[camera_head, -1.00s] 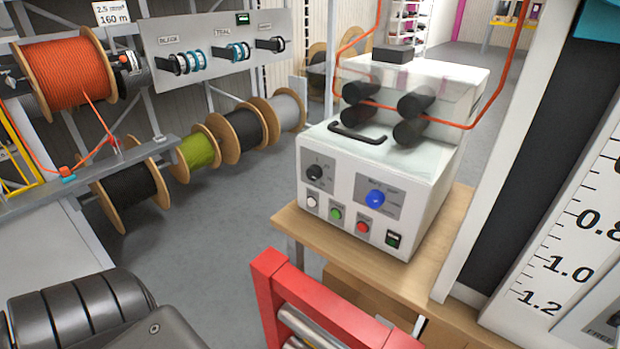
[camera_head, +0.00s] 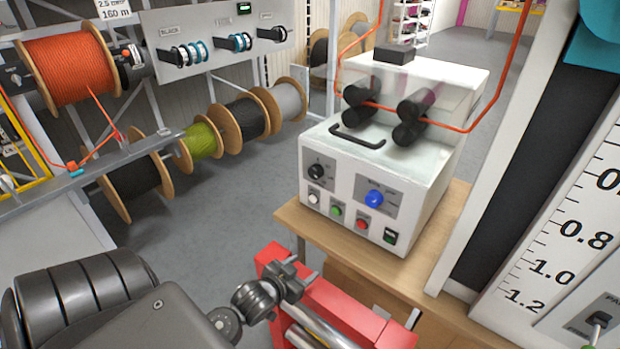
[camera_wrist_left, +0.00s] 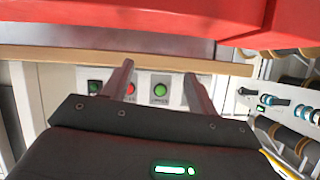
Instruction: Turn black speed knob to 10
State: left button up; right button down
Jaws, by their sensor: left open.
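My left gripper (camera_head: 293,268) is open and empty, over the red frame, below and in front of the machine and apart from the knob. In the left wrist view, my two spread fingers (camera_wrist_left: 158,70) have red and green buttons in the background. The black knob cannot be made out there. My right gripper is not in view.
A blue knob (camera_head: 374,198) sits right of the black one. White, green (camera_head: 337,211) and red (camera_head: 362,224) buttons and a rocker switch (camera_head: 390,236) lie below. The red frame (camera_head: 340,310) stands before the wooden table (camera_head: 300,225). Cable reels stand at left; floor between is clear.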

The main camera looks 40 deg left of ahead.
pick_arm(q)
jog(key=w+a+r+t, duration=0.4)
jog(key=w+a+r, duration=0.1)
jog(key=a, duration=0.1)
jog(key=m+t+h, duration=0.2)
jog(key=t, duration=0.3)
send_near(312, 174)
jog(key=p+x, duration=0.3)
jog(key=x, duration=0.6)
jog(key=shift+f, duration=0.1)
jog(key=c, duration=1)
